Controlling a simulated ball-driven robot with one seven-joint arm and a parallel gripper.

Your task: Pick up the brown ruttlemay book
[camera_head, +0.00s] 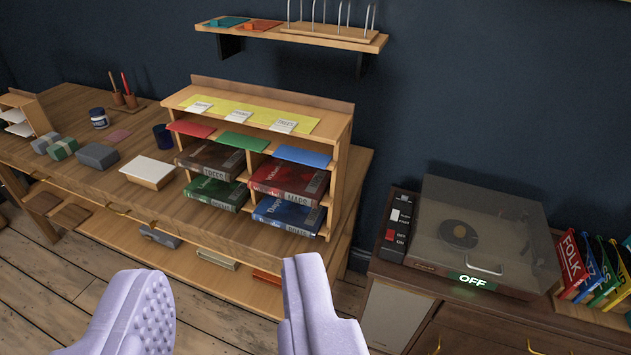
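A dark brown book (211,159) lies flat in the upper left slot of the desk organizer (343,140). Its spine lettering is too small to read surely, so I cannot tell whether it is the ruttlemay book. A red book (288,181) lies in the upper right slot, a green book (216,193) below left and a blue book (288,215) below right. My gripper (224,270) is open and empty, its two lilac fingers wide apart in the foreground, well short of the organizer.
The organizer stands on a wooden desk (90,170) with grey blocks (97,156) and a white-topped box (148,172). At right, a record player (480,235) sits on a cabinet beside upright coloured books (590,268). A wall shelf (300,36) hangs above. Floor (40,290) shows lower left.

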